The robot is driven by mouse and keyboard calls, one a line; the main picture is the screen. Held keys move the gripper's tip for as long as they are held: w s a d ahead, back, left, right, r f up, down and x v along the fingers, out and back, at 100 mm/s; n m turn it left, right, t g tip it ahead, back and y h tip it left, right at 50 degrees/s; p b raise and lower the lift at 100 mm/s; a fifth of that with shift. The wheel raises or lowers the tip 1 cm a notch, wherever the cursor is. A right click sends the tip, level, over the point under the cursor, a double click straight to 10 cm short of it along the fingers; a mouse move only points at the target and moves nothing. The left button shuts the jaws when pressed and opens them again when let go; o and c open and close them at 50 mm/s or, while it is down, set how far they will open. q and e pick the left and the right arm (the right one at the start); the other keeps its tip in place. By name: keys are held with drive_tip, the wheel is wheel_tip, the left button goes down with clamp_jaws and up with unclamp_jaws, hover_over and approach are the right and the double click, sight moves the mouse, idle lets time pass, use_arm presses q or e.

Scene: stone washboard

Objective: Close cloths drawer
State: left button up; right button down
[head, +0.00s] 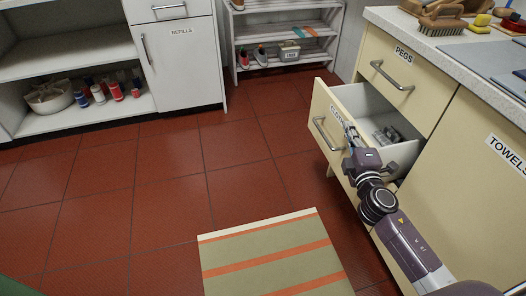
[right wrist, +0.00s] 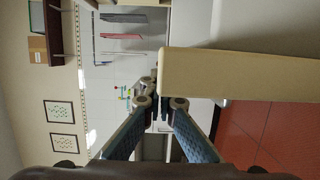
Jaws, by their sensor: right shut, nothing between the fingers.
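The cloths drawer (head: 322,116) is the cream drawer under the pegs drawer in the head view. It stands pulled out, showing its pale inside with some small grey items. Its metal handle (head: 322,135) is on the front, and my right gripper partly covers its label. My right gripper (head: 350,132) is shut and empty at the drawer front, near its upper edge. In the right wrist view the shut fingertips (right wrist: 160,101) are close to a cream panel, likely the drawer front (right wrist: 240,75). I cannot tell whether they touch it. My left gripper is not in view.
The pegs drawer (head: 387,72) above is shut. The towels door (head: 480,180) is to the right. A striped mat (head: 270,262) lies on the red tile floor (head: 150,200). A brush (head: 442,26) sits on the countertop. The floor left of the drawer is clear.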

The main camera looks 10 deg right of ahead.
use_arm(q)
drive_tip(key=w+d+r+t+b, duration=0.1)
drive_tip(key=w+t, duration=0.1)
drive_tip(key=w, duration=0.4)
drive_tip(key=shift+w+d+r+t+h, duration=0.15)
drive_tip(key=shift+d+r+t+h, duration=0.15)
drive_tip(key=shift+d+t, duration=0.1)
use_arm(e)
drive_tip(key=d, duration=1.3)
drive_tip(key=shift+w+d, duration=0.25)
drive_tip(key=shift+w, duration=0.05)
